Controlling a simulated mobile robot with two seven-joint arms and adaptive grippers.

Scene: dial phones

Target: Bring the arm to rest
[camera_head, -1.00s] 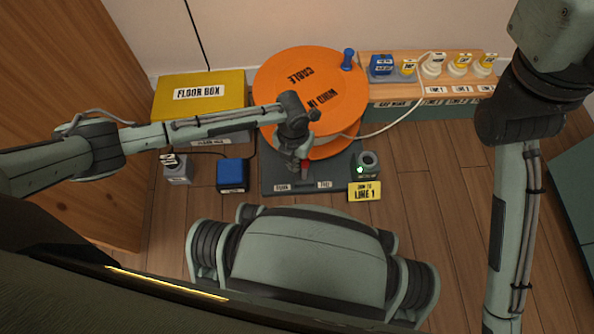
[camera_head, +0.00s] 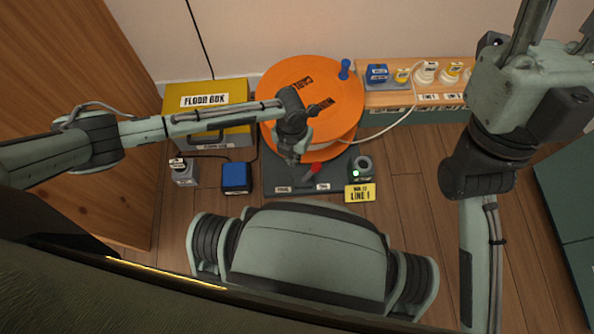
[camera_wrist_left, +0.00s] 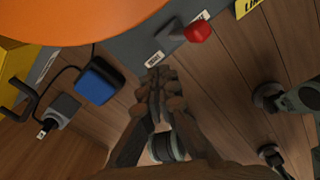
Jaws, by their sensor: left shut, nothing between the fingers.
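My left arm reaches in from the left in the head view, and its gripper (camera_head: 290,157) hangs over the dark base plate of the cable drum. Its fingers are together and empty; in the left wrist view the closed fingertips (camera_wrist_left: 158,78) are in the foreground. A red-tipped lever (camera_head: 313,170) on the plate is just right of the gripper and apart from it; its red knob also shows in the left wrist view (camera_wrist_left: 198,31). My right arm (camera_head: 480,170) is bent at the right side, and its gripper is outside the picture.
The orange cable drum (camera_head: 335,95) stands behind the gripper. A yellow floor box (camera_head: 225,91), a blue block (camera_head: 236,178) and a grey plug (camera_head: 184,172) lie left. A green-lit socket (camera_head: 363,168) and wooden shelf with plugs (camera_head: 385,97) are right. Front floor is clear.

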